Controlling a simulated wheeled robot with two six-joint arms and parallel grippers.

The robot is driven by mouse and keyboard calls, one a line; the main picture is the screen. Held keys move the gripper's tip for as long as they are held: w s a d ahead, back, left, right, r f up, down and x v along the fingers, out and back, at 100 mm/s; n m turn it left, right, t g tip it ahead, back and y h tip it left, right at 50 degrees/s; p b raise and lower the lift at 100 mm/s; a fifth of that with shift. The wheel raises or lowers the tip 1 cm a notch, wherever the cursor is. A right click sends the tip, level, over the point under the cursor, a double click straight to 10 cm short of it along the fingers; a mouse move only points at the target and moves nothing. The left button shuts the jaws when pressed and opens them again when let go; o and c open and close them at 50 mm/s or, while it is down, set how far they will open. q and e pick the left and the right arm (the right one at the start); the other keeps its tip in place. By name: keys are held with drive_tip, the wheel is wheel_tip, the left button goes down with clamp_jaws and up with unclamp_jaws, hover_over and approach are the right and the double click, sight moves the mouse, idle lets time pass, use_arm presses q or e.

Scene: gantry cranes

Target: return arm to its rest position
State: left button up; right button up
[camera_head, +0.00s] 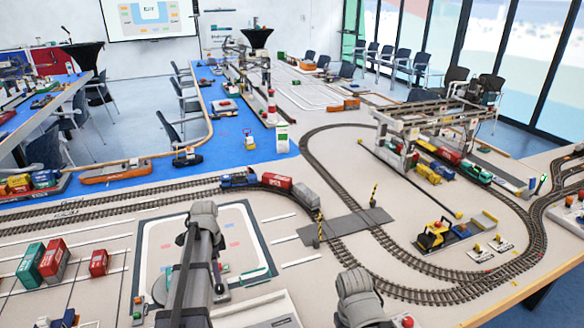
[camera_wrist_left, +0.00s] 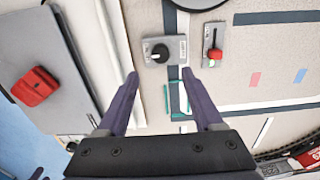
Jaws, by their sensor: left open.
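My left gripper (camera_wrist_left: 160,76) is open in the left wrist view, with its two dark fingers spread and nothing between them. Beyond the fingertips lies a grey plate with a black rotary knob (camera_wrist_left: 156,52). To its right is a plate with a red slider (camera_wrist_left: 213,54). I cannot tell how far the fingertips are above the plates. In the head view my left arm reaches over the front of the table beside a white marked pad (camera_head: 160,243); its fingers are not clear there. My right gripper is out of view.
A red block (camera_wrist_left: 36,86) sits on a grey panel in the wrist view. In the head view, model tracks with a blue locomotive (camera_head: 238,179) run behind my left arm. Red (camera_head: 54,258) and green (camera_head: 31,266) containers stand at left. A gantry crane (camera_head: 412,125) stands at right.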

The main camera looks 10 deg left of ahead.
use_arm(q)
drive_tip(key=s+d+n, duration=0.2)
drive_tip(key=s+d, duration=0.3)
drive_tip(key=d, duration=0.5)
drive_tip(key=s+d+n, duration=0.3)
drive_tip(key=s+d, duration=0.3)
drive_tip(key=d, duration=0.4)
drive_tip(key=s+d+n+y, duration=0.1)
drive_tip(key=s+d+n, duration=0.1)
drive_tip(key=s+d, duration=0.3)
drive_tip(key=shift+s+d+n, duration=0.15)
drive_tip(key=shift+d+n, duration=0.05)
drive_tip(key=shift+d, duration=1)
drive_tip(key=shift+s+d+n, duration=0.1)
drive_tip(key=shift+d+n, duration=0.1)
drive_tip(key=shift+d, duration=1)
drive_tip(key=shift+s+d, duration=0.1)
